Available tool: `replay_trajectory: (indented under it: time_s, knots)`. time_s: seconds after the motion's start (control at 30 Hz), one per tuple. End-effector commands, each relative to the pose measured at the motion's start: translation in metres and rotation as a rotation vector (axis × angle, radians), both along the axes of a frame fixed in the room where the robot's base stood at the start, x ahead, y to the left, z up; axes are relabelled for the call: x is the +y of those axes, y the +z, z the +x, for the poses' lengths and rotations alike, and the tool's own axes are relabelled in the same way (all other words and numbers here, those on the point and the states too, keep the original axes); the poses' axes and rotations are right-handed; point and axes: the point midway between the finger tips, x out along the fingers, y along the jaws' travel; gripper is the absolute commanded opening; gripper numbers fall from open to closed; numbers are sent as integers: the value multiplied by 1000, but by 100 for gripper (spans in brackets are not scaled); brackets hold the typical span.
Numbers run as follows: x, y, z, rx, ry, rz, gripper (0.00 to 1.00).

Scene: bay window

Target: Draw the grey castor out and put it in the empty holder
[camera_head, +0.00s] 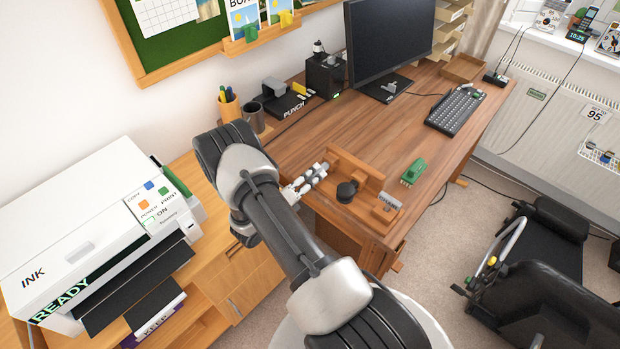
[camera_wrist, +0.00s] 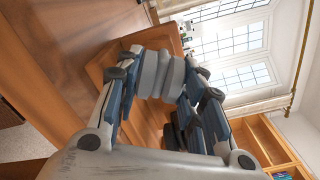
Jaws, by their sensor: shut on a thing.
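My gripper (camera_head: 312,178) is at the left end of a wooden stand (camera_head: 358,168) on the desk's front part. In the wrist view my gripper (camera_wrist: 158,80) is shut on the grey castor (camera_wrist: 162,72), a ridged grey piece between the fingertips. In the head view the castor is mostly hidden by the fingers. Whether it still touches the stand cannot be told. A black round piece (camera_head: 347,191) sits on the stand, right of my gripper. I cannot make out the empty holder clearly.
A green object (camera_head: 413,172) lies right of the stand. Behind are a monitor (camera_head: 390,45), a keyboard (camera_head: 456,110), a punch (camera_head: 285,98) and a pen cup (camera_head: 228,108). A printer (camera_head: 90,235) stands left. The desk's middle is clear. A black chair (camera_head: 535,260) is right.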

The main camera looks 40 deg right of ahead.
Motion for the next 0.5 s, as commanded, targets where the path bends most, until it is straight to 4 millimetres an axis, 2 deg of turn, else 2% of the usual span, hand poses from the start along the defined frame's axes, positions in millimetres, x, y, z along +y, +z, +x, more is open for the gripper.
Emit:
replay_trajectory:
  time_s: [0.5]
  knots:
    - [-7,0,0,-1,-1,-1,0]
